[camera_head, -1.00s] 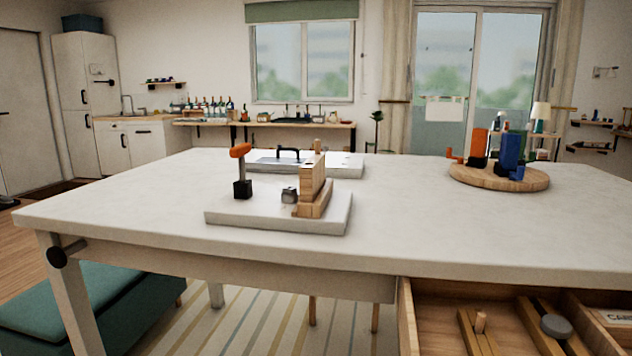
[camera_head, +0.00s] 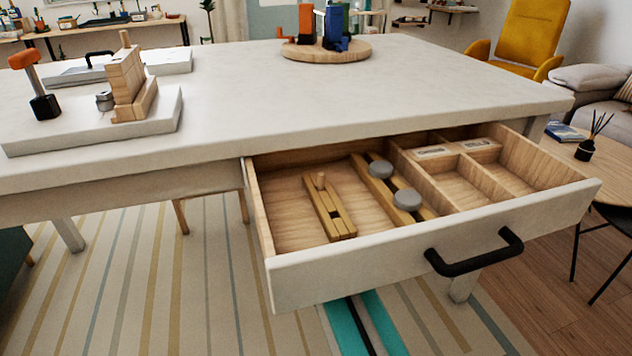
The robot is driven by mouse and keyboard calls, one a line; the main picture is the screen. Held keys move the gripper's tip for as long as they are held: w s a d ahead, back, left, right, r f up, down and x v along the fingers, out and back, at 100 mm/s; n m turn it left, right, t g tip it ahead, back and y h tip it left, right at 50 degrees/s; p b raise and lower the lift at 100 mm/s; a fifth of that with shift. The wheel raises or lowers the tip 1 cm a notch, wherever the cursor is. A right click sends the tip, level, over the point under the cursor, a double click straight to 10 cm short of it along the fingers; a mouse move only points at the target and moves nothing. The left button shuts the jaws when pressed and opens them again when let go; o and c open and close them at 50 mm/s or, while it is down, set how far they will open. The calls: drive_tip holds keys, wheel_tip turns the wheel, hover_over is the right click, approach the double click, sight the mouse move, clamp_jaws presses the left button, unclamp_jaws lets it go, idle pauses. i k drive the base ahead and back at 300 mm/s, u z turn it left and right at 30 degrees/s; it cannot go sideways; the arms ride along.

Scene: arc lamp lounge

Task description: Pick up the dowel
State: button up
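A short light-wood dowel (camera_head: 320,181) stands up at the far end of a slotted wooden holder (camera_head: 331,214) inside the open drawer (camera_head: 283,237). Its lower end is hidden in the holder. Another thin wooden peg (camera_head: 125,39) sticks up behind a stepped wooden block (camera_head: 124,77) on a pale board on the table. I cannot tell from the frames which of the two the task's dowel is. My gripper is not in view.
Beside the holder lies a second wooden rack with two grey round knobs (camera_head: 407,199). Divided compartments fill the drawer's right side. The drawer front has a black handle (camera_head: 474,254). A hammer-like tool (camera_head: 38,88) stands on the board (camera_head: 100,131). The table's middle is clear.

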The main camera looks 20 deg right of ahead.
sight(320, 175)
drive_tip(key=k, duration=1)
